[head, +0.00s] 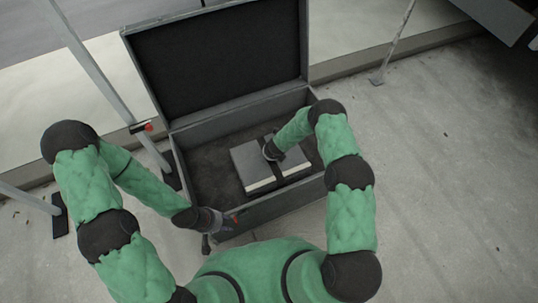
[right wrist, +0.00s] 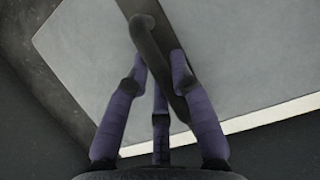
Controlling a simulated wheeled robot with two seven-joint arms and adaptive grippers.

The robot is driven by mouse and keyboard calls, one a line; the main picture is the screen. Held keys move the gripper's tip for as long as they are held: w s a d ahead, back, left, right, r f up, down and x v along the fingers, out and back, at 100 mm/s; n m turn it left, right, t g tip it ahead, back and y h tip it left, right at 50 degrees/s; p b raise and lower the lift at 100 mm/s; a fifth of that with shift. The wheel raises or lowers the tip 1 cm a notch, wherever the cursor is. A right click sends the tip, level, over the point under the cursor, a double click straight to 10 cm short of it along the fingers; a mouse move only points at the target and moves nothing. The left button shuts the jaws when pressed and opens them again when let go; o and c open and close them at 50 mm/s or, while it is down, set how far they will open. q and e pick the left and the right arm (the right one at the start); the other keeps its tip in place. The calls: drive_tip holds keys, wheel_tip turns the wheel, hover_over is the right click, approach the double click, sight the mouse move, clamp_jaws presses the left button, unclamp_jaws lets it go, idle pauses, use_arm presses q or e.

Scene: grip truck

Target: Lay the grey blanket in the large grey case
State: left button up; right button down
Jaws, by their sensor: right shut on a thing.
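The large grey case (head: 182,152) stands open on the floor in the head view, its dark lid raised at the back. The grey blanket (head: 249,166), a folded block with pale edges and a dark strap across it, is inside the case's outline, towards the right. I cannot tell whether it touches the case floor. My right gripper (head: 271,152) is over the blanket; in the right wrist view its purple fingers (right wrist: 160,85) are closed around the dark strap (right wrist: 150,45) on the grey blanket (right wrist: 230,60). My left gripper (head: 226,222) is at the case's near left corner; its fingers are too small to read.
A metal pole (head: 95,65) with a red knob stands left of the case, and another thin pole (head: 396,42) stands at the back right. A low ledge (head: 350,66) runs behind the case. The concrete floor (head: 450,190) to the right is clear.

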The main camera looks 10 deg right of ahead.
drive_tip(key=shift+w, duration=0.1)
drive_tip(key=c, duration=1.4)
unclamp_jaws()
drive_tip(key=shift+c, duration=0.2)
drive_tip(key=o, duration=0.4)
drive_tip(key=shift+c, duration=0.2)
